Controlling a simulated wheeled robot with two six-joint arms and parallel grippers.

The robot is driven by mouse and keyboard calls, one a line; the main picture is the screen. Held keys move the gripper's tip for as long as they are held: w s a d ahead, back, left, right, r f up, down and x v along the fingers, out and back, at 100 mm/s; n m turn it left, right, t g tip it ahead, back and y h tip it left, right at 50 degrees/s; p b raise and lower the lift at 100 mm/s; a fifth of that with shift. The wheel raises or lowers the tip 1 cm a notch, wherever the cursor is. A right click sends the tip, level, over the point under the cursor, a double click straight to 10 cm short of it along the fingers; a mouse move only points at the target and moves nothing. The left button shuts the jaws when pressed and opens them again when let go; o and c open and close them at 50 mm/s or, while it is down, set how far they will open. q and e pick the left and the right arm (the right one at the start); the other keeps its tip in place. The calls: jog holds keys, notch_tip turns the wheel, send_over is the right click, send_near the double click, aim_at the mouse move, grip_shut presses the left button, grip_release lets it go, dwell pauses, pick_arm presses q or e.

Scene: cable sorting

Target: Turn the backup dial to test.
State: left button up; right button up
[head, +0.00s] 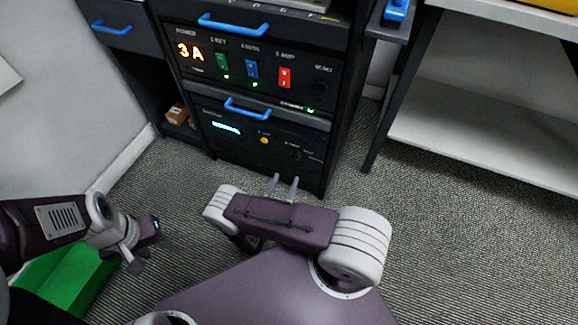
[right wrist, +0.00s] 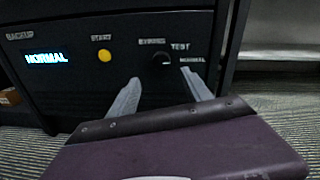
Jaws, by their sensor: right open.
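The backup panel (right wrist: 75,85) is the lower dark unit of the rack, and it also shows in the head view (head: 225,145). Its display (right wrist: 46,58) reads NORMAL. The small black backup dial (right wrist: 160,59) sits among the labels BYPASS, TEST and NORMAL; its pale mark seems to point right, towards NORMAL. It is tiny in the head view (head: 296,154). My right gripper (right wrist: 161,79) is open and empty, its fingers pointing at the panel just below the dial, not around it. It also shows in the head view (head: 283,184). My left gripper (head: 143,245) is at the lower left, away from the rack.
A yellow START button (right wrist: 105,55) is left of the dial. Above is the power unit (head: 190,75) with green, blue and red switches. Blue handles (head: 247,108) stick out from the rack. A white-shelved table (head: 480,130) stands right. A green box (head: 65,280) is lower left.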

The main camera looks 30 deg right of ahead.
aim_at(295, 159)
jog(key=b+x, duration=0.3)
jog(key=x, duration=0.5)
jog(key=shift+d+f+b, duration=0.15)
jog(key=shift+d+b, duration=0.15)
jog(key=shift+b, duration=0.1)
jog(key=shift+w+d, duration=0.1)
jog(key=shift+w, duration=0.1)
grip_shut()
